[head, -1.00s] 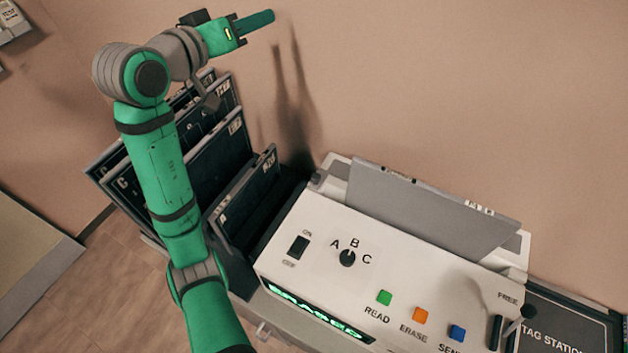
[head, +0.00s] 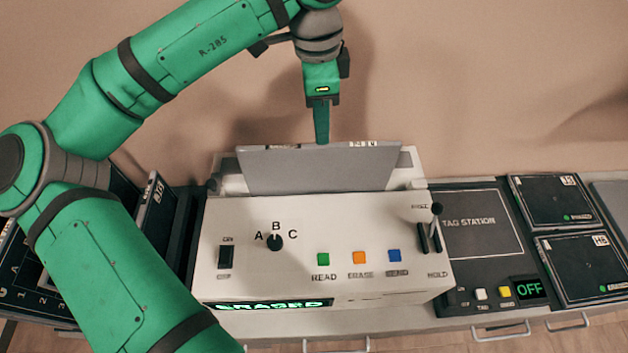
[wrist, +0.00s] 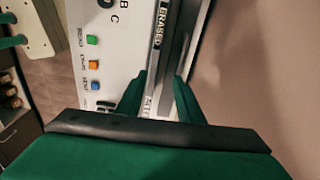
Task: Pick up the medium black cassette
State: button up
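A cassette stands upright in the slot of the white reader (head: 300,255). Its grey face (head: 318,170) shows in the head view. In the wrist view its narrow dark edge (wrist: 166,45) carries the word ERASED and a white label. My gripper (head: 322,140) points down at the cassette's top edge, right of its middle. In the wrist view my gripper (wrist: 158,95) is open, with one finger on each side of the edge, and a gap still shows. I cannot tell whether the fingertips touch it, or whether it is the medium one.
Two black cassettes, upper (head: 553,201) and lower (head: 586,268), lie at the right, beside the tag station (head: 468,224). More dark cassettes (head: 155,215) stand in a rack at the left, partly behind my arm. The wall is close behind the reader. The reader's display (head: 268,304) says ERASED.

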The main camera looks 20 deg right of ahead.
aim_at(319, 161)
jog(key=shift+s+a+f+y, duration=0.15)
jog(key=shift+s+f+y, duration=0.05)
jog(key=shift+y, duration=0.1)
jog(key=shift+s+a+f, duration=0.1)
jog(key=shift+f, duration=0.2)
jog(key=shift+s+f, duration=0.15)
jog(key=shift+f, duration=5)
grip_shut()
jog(key=shift+r, duration=0.1)
